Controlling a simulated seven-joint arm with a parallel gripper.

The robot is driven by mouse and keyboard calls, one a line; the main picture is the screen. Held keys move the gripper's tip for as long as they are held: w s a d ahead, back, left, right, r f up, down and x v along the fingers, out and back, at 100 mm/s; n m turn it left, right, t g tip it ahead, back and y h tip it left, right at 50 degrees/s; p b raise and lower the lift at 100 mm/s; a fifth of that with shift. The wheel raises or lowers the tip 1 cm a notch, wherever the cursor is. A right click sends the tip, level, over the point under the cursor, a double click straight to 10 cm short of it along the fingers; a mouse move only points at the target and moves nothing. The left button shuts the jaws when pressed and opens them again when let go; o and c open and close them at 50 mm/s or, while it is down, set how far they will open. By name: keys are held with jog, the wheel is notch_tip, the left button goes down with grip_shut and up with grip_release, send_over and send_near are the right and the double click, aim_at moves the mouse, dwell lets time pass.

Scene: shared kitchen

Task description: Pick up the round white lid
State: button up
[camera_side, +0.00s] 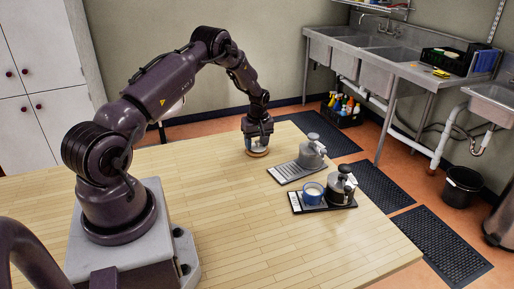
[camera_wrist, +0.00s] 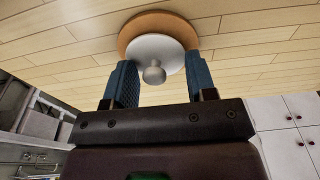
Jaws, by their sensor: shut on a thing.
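The round white lid (camera_wrist: 153,50) has a round knob (camera_wrist: 154,74) and shows between my fingertips in the wrist view. My gripper (camera_wrist: 160,68) has its two blue fingers at opposite sides of the lid and is shut on it. A round wooden disc (camera_wrist: 150,17) lies beyond the lid. In the side view my gripper (camera_side: 257,141) points down just over the wooden disc (camera_side: 257,153) on the table, with little of the lid showing. I cannot tell whether the lid touches the disc.
Two metal moka pots, a grey one (camera_side: 310,155) and a darker one (camera_side: 341,187), stand on trays to the right on the wooden table (camera_side: 240,220). The table's front and middle are clear.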

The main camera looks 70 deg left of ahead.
jog(key=shift+w+d+f, duration=0.1)
jog(key=shift+w+d, duration=0.05)
jog(key=shift+d, duration=0.05)
jog(key=shift+c, duration=0.4)
